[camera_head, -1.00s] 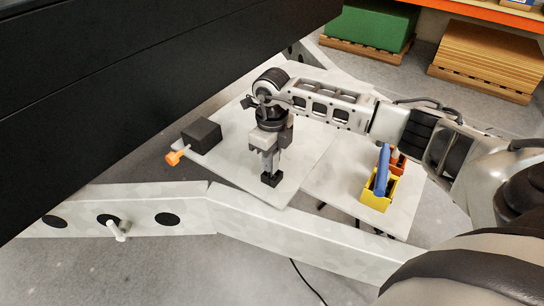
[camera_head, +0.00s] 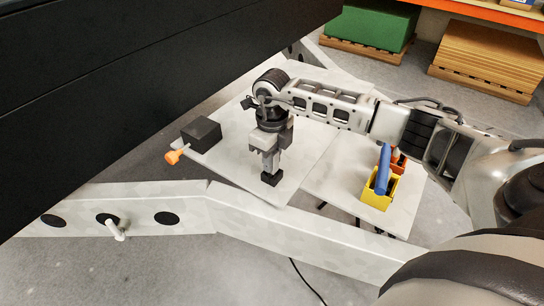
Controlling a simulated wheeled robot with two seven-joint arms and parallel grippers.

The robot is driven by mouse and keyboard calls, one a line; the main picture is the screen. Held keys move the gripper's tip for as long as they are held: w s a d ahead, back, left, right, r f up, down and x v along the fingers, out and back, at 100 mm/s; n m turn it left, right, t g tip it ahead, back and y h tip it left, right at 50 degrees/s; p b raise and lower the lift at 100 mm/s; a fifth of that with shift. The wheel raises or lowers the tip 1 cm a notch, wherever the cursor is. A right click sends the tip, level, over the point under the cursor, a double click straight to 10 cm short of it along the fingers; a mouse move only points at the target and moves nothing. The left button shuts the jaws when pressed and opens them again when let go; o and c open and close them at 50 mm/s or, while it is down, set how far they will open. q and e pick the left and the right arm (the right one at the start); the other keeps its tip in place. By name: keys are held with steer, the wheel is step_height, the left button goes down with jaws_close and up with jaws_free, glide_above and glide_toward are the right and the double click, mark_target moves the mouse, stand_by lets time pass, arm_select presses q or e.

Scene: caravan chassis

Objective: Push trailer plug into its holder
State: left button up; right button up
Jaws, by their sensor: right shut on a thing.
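My right gripper (camera_head: 270,163) points down over the pale plate of the chassis, with its fingers shut. A small black block (camera_head: 271,179) is at its fingertips, low over the plate near its front edge. It looks like the trailer plug, but I cannot tell the plug apart from its holder here, nor how deep it sits. My left gripper is not in view.
A black box (camera_head: 202,134) with an orange handle (camera_head: 175,156) is left of the gripper. A yellow bin (camera_head: 380,199) with a blue tool (camera_head: 383,170) stands on the plate at right. A pale chassis beam (camera_head: 290,236) runs in front. The dark caravan body (camera_head: 130,80) overhangs the left.

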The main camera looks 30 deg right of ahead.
steer(key=shift+f+b, duration=0.75)
steer(key=shift+f, duration=0.25)
steer(key=o, duration=1)
step_height(320, 180, up, 16)
steer(key=shift+b, duration=0.45)
